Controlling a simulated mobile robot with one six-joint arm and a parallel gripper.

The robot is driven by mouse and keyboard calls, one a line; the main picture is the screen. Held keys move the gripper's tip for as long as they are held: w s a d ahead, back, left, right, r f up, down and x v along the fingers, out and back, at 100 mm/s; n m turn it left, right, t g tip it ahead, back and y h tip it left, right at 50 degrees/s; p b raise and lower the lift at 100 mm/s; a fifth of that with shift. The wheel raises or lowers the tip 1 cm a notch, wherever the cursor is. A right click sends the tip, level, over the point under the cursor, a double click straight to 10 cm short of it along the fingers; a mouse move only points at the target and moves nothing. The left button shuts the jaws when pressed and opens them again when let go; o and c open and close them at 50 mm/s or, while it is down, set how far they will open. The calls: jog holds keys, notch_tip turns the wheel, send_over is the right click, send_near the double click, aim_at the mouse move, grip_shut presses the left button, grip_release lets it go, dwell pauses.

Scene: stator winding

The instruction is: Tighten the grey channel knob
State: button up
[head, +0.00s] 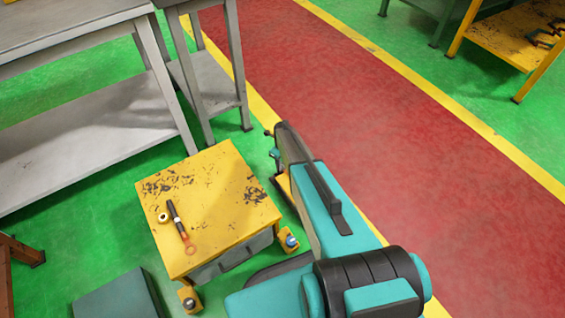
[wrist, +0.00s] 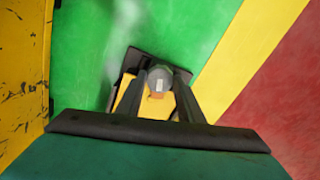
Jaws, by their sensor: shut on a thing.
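A grey round knob (wrist: 160,76) with a small orange-brown patch shows in the wrist view, above a yellow tab (wrist: 125,92). My gripper (wrist: 158,95) has its two dark fingers on either side of the knob and is shut on it. The fingers hide the knob's sides and part of the tab. In the head view my arm covers the gripped knob; a bit of yellow tab (head: 283,185) shows beside the arm. Two other knobs sit on yellow tabs of the yellow-topped stand (head: 225,170): a blue-grey one (head: 291,241) and a grey one (head: 188,303).
A dark-handled tool (head: 176,218) and a small ring (head: 163,217) lie on the stand's top. Grey tables (head: 100,125) stand at the upper left. A dark teal box (head: 118,298) is at the bottom left. The red walkway (head: 400,130) at right is clear.

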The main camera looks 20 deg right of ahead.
jog(key=shift+w+r+m, duration=0.1)
jog(key=shift+r+m, duration=0.1)
jog(key=shift+m, duration=0.8)
jog(key=o, duration=0.9)
jog(key=shift+o, duration=0.7)
notch_tip(320, 180, up, 14)
jog(key=p, duration=0.1)
jog(key=shift+p, duration=0.4)
jog(key=shift+f, duration=0.15)
